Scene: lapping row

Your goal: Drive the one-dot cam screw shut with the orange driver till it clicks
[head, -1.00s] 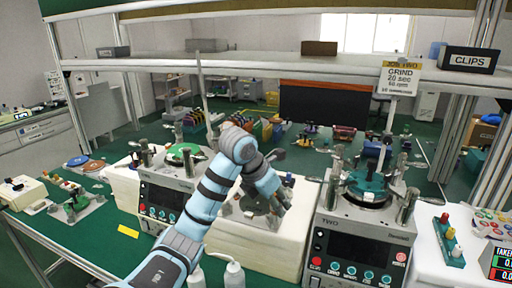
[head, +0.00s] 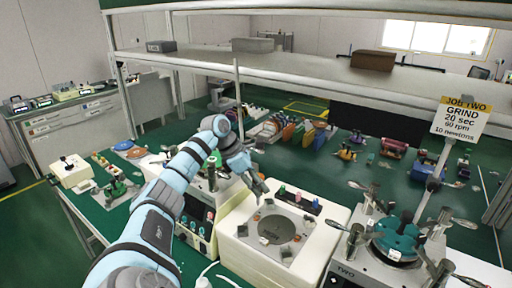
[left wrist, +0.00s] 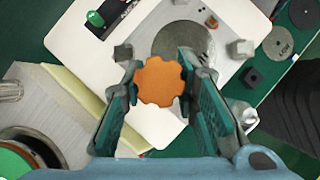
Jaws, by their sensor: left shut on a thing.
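The orange driver (left wrist: 160,82) shows in the left wrist view as a round, scalloped orange knob seen from above. My left gripper (left wrist: 162,76) is shut on it, one finger on each side. In the head view my left gripper (head: 262,190) is above the back left part of a pale block. On that block is a light grey square plate (head: 250,247) with a dark round disc (head: 275,230) and small blocks near its corners. The driver's tip is hidden, and I cannot tell which fitting is the one-dot cam screw. My right gripper is not in view.
A black rack (head: 311,206) with coloured knobs stands behind the plate. A lapping machine with a teal top (head: 397,236) is at the right, and another with a screen (head: 193,209) is under my left arm. A shelf (head: 300,66) spans above.

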